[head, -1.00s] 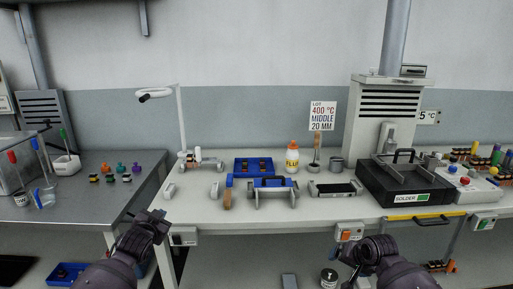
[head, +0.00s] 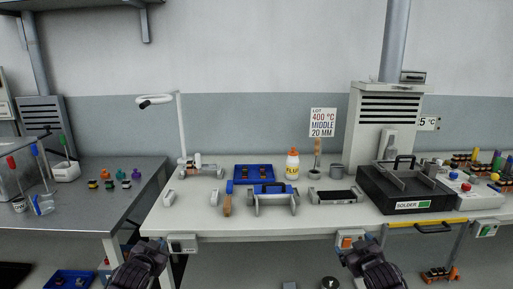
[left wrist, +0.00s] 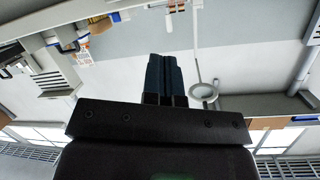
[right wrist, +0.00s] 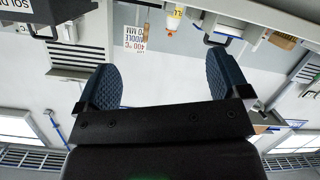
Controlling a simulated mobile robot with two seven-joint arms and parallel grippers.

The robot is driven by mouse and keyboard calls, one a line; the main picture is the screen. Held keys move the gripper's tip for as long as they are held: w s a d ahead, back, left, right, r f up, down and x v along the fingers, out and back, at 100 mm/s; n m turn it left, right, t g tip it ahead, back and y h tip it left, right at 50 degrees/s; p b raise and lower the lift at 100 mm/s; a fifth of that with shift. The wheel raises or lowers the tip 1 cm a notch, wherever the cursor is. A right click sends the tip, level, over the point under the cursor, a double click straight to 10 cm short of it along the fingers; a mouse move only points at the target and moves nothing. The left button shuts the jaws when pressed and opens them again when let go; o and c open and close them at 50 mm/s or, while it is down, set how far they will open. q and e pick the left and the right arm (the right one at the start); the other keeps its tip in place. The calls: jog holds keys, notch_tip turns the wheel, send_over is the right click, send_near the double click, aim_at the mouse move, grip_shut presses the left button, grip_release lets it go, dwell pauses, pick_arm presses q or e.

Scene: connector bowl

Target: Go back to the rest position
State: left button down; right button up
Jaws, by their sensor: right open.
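My left gripper (head: 152,246) hangs in front of the white bench's front edge at the lower left of the head view. In the left wrist view its two dark blue fingers (left wrist: 165,78) lie together with nothing between them. My right gripper (head: 362,246) is in front of the bench edge at the lower right of the head view. In the right wrist view its fingers (right wrist: 162,85) stand wide apart and empty. Both grippers are clear of the objects on the bench.
On the white bench (head: 215,224) stand a blue tray (head: 240,180), a flux bottle (head: 292,165), a metal holder (head: 272,197), a black solder box (head: 380,195) and a lamp (head: 182,135). A grey table (head: 60,219) is at left. The bench front strip is clear.

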pick_arm(q)
jog(key=s+d+f+n+g, duration=0.1)
jog(key=s+f, duration=0.5)
jog(key=s, duration=0.5)
jog(key=s+f+g, duration=0.1)
jog(key=s+f, duration=0.6)
jog(key=s, duration=0.3)
pick_arm(e)
jog(key=s+a+f+m+g, duration=0.1)
jog(key=s+f, duration=0.5)
jog(key=s, duration=0.5)
jog(key=s+f+m+g, duration=0.1)
jog(key=s+f, duration=0.6)
jog(key=s, duration=0.3)
pick_arm(q)
jog(key=s+f+n+g, duration=0.1)
jog(key=s+n+g, duration=0.1)
jog(key=s, duration=1.9)
jog(key=shift+d+y, duration=0.3)
jog(key=shift+d, duration=0.15)
pick_arm(e)
jog(key=s+f+m+g, duration=0.1)
jog(key=s+g, duration=0.1)
jog(key=s, duration=1.9)
jog(key=shift+a+f+m+h, duration=0.15)
jog(key=shift+a+m+h, duration=0.15)
jog(key=shift+a, duration=0.15)
